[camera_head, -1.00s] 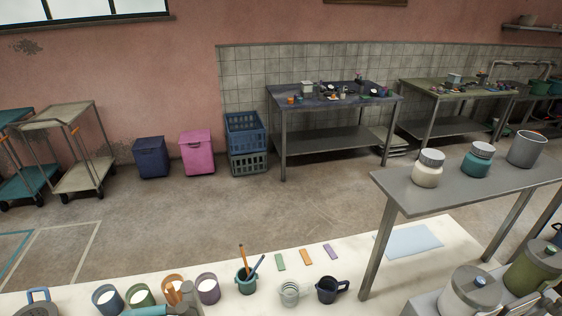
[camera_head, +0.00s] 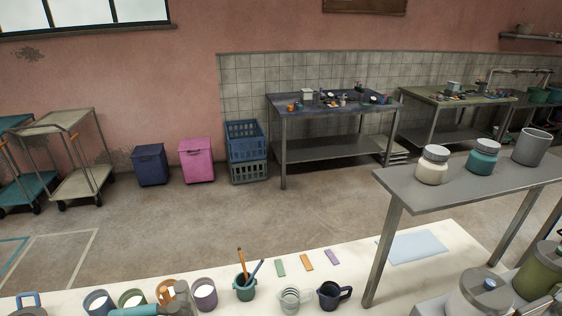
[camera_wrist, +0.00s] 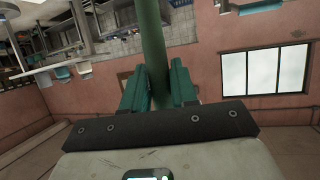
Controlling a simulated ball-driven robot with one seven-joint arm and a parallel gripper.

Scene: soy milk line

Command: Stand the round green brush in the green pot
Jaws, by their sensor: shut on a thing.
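The green pot (camera_head: 244,292) stands on the pale counter at the bottom centre of the head view. An orange stick and a blue stick lean out of it. In the wrist view my gripper (camera_wrist: 159,88) is shut on the green brush (camera_wrist: 153,45), whose handle shows as a straight green rod running up out of the picture. The brush's far end is out of view. In the head view only part of my arm shows at the lower left, left of the pot. I cannot make out the brush there.
A purple-grey cup (camera_head: 204,294) stands left of the pot, with more cups beyond it. A pale jug (camera_head: 290,298) and a dark jug (camera_head: 328,294) stand to its right. Small coloured bars lie behind. A grey raised shelf (camera_head: 450,190) stands at the right.

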